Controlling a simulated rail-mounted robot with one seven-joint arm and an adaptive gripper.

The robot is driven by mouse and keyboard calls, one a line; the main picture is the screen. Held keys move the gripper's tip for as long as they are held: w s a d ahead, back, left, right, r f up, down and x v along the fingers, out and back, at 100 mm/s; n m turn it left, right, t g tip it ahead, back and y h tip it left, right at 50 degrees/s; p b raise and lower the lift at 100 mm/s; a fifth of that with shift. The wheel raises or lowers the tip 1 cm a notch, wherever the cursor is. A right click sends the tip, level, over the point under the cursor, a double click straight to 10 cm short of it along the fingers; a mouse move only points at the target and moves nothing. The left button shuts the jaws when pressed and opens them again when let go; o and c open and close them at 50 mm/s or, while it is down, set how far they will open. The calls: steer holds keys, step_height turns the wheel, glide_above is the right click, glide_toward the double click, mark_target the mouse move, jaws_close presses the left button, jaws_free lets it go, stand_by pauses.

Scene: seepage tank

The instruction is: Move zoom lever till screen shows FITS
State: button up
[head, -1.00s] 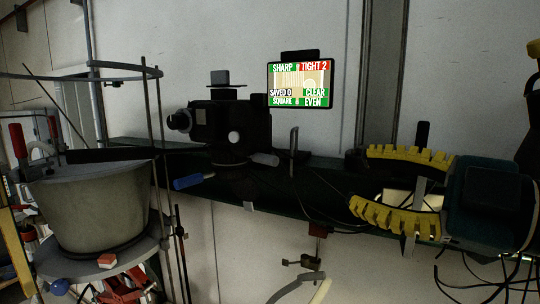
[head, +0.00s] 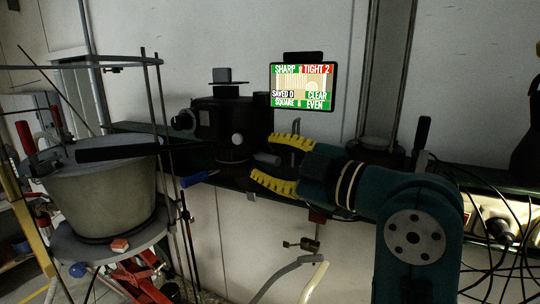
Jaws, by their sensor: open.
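The screen (head: 303,87) on the wall reads TIGHT 2 on red. SHARP, CLEAR, SQUARE and EVEN are on green, and SAVED 0 is on black. The black camera (head: 222,122) stands on a dark shelf, its lens (head: 184,120) facing left. A short grey lever (head: 267,158) sticks out to the right at the camera's base; no label shows whether it is the zoom lever. A blue-handled lever (head: 195,179) sticks out lower left. My gripper (head: 262,160) is open, its yellow fingers above and below the grey lever's end. Contact cannot be told.
A large grey tank (head: 105,195) on a round stand fills the left. The dark shelf (head: 140,128) runs along the wall. An upright black handle (head: 422,133) and loose cables (head: 505,225) are at the right. A bent pipe (head: 285,278) is below the shelf.

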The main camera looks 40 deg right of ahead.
jaws_close()
steer(key=shift+a+f+m+h+b, duration=0.2)
steer(key=shift+a+m+h+b, duration=0.1)
steer(key=shift+a+h+b, duration=0.1)
steer(key=shift+a+r+m+h, duration=0.15)
steer(key=shift+m+h, duration=0.15)
steer(key=shift+h, duration=0.2)
jaws_free()
steer(key=shift+s, duration=0.15)
steer(key=s, duration=1.1)
steer(key=shift+s+a, duration=0.2)
steer(key=shift+s, duration=0.2)
